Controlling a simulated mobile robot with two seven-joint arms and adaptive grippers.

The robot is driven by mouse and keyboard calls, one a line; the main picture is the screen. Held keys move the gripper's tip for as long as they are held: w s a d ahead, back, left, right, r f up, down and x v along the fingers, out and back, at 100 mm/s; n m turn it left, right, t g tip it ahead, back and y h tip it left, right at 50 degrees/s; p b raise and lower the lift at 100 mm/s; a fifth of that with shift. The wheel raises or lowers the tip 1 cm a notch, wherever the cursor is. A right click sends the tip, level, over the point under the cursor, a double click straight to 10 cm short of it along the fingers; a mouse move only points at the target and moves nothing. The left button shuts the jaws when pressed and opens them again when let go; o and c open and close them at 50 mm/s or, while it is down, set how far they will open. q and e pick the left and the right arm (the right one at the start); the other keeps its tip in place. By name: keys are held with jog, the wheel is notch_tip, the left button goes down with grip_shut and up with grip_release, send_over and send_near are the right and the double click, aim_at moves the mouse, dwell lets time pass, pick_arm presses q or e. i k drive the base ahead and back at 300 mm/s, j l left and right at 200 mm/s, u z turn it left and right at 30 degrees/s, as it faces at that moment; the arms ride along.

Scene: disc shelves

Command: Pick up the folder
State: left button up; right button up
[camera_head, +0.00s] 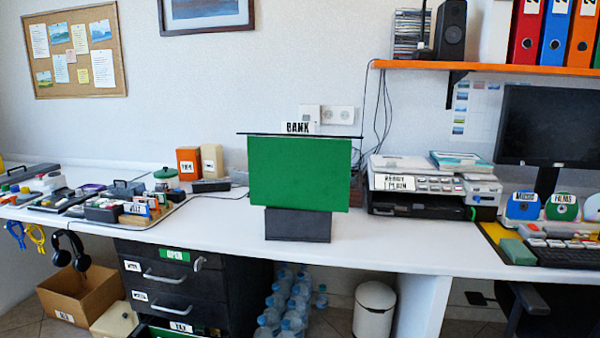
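A green folder (300,172) stands upright in the middle of the white desk (380,243). Its lower edge meets a dark grey stand (298,225). A white label reading BANK (298,128) shows above its top edge, by a thin dark bar. The folder's back is hidden. Neither of my grippers is in view.
A dark printer (420,190) and a monitor (552,125) are to the right. A tray of small items (140,215) is to the left. Binders (555,35) stand on an orange shelf (480,68). The desk beside the stand is clear. Drawers (165,285) are below.

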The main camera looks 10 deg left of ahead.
aim_at(295, 168)
jog(key=i+z, duration=0.2)
jog(key=i, duration=0.3)
jog(key=i+j+z, duration=0.15)
jog(key=i, duration=0.3)
